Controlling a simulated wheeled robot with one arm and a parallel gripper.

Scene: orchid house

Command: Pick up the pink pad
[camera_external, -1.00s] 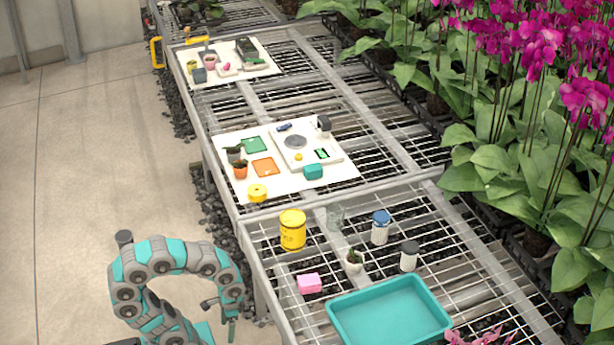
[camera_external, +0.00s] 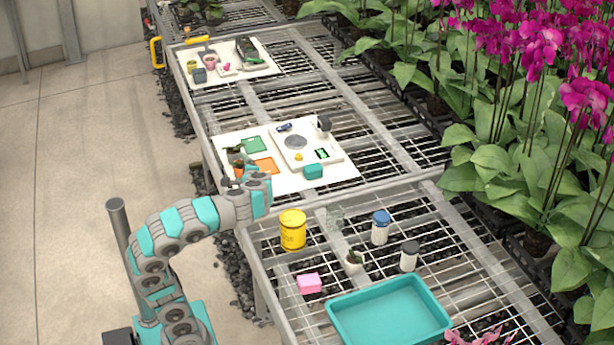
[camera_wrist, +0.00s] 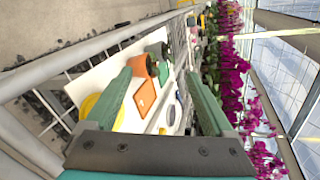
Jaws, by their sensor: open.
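The pink pad (camera_external: 309,284) is a small pink block lying on the near wire bench, left of the teal tray (camera_external: 347,333). It is not seen in the wrist view. My gripper (camera_wrist: 160,73) is open, with two green fingers spread and nothing seen between them. In the external view my gripper (camera_external: 240,168) is over the left side of the middle white mat, well up the bench from the pink pad. Its fingers are small and hard to make out there.
The middle mat (camera_external: 335,181) holds an orange square (camera_wrist: 146,98), a green square and a scale. Orchids line the right.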

